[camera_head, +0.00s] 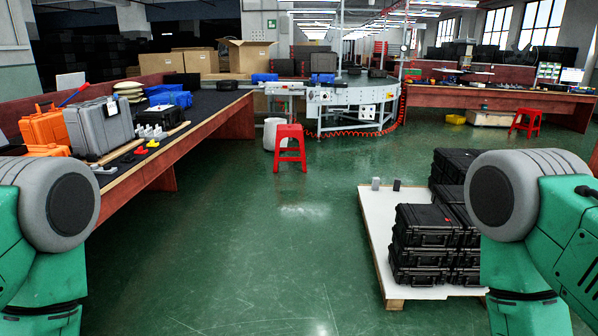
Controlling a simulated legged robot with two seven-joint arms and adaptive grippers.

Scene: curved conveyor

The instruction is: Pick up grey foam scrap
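A small grey block (376,184), which looks like the grey foam scrap, stands upright near the far edge of a low white-topped pallet (374,222) right of centre. A similar dark block (397,185) stands just to its right, a small gap apart. Both are too small to tell their material. Only the upper links of my two arms show, at the left and right edges. Neither gripper is in view, so what they hold cannot be seen.
Black cases (425,236) are stacked on the pallet's right part. A workbench (150,158) with orange and grey cases runs along the left. A red stool (290,147) stands before the curved conveyor (350,97). The green floor (270,230) between bench and pallet is clear.

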